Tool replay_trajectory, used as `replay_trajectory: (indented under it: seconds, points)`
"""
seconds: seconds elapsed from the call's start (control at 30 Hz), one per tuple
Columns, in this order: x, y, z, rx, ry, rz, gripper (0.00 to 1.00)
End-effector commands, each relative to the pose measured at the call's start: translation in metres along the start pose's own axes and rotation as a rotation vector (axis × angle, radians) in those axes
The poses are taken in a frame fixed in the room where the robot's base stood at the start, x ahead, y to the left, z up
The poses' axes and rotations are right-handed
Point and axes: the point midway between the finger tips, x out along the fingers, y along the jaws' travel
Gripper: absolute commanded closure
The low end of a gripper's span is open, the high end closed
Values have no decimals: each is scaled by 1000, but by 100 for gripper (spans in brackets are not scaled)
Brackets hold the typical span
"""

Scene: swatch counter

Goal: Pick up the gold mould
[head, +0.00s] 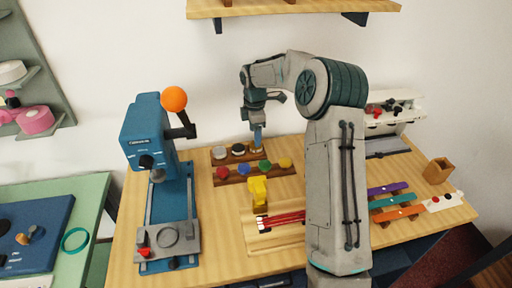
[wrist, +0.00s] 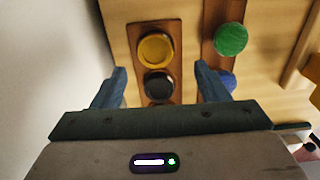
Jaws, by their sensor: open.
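The gold mould (wrist: 155,48) is a round golden disc at the end of a brown wooden rack (wrist: 137,28). In the head view the gold mould (head: 257,150) is largely hidden behind my fingers. My gripper (wrist: 160,68) is open, with its blue fingers apart on either side of the rack line. The gold mould lies ahead between the fingertips, not touching them as far as I can tell. In the head view my gripper (head: 258,143) points down over the right end of the back rack.
A black mould (wrist: 157,84) sits beside the gold one. A white mould (head: 219,152) is at the rack's left end. A second rack holds a green mould (wrist: 230,39) and other coloured ones. A blue press (head: 148,132) stands left; a yellow block (head: 258,191) is in front.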

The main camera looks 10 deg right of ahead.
Motion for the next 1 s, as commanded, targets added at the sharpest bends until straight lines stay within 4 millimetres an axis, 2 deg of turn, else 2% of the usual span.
replay_trajectory:
  seconds: [0.13, 0.4, 0.7, 0.77, 0.9, 1.0]
  points:
    - [10, 1, 0, 2, 0, -2, 32]
    - [48, 6, 1, 3, 0, -2, 32]
    - [54, 6, 1, 4, -1, 1, 32]
    - [54, 6, 1, 4, -1, 1, 46]
    - [54, 6, 1, 4, -1, 1, 85]
    - [53, 6, 1, 4, 0, 2, 85]
